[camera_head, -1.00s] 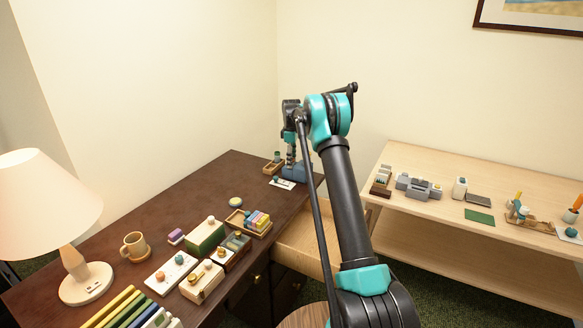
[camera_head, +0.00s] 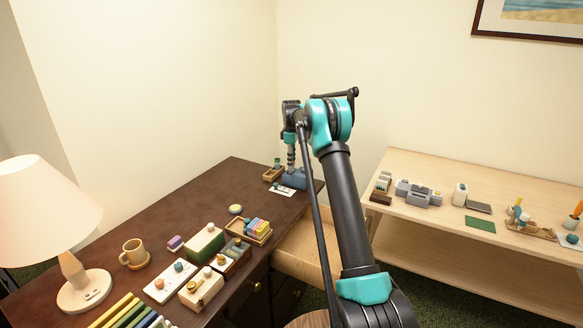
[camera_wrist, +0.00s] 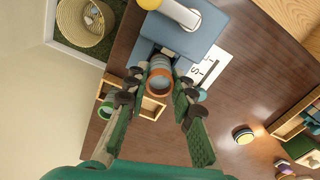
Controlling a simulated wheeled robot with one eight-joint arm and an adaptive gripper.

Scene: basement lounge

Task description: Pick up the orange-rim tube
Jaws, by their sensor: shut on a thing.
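The orange-rim tube (camera_wrist: 159,83) shows in the wrist view with its round open end towards the camera. My gripper (camera_wrist: 158,92) has its green fingers on both sides of the tube, with the dark fingertips closed on it. The tube is beside a blue-grey block (camera_wrist: 185,38) and overlaps it in the picture. A wooden tray (camera_wrist: 150,110) lies below it, with a green-rimmed tube (camera_wrist: 105,110) at its left. Whether the orange-rim tube is clear of its support I cannot tell. In the head view the gripper is at the desk's far end, small and partly hidden.
A white card (camera_wrist: 208,66) lies beside the block. The dark desk (camera_head: 222,182) holds a lamp (camera_head: 44,196), a mug (camera_head: 133,251) and several small boxes nearer me. A pale shelf table (camera_head: 440,170) stands at right. An open drawer (camera_head: 300,248) juts out under my arm.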

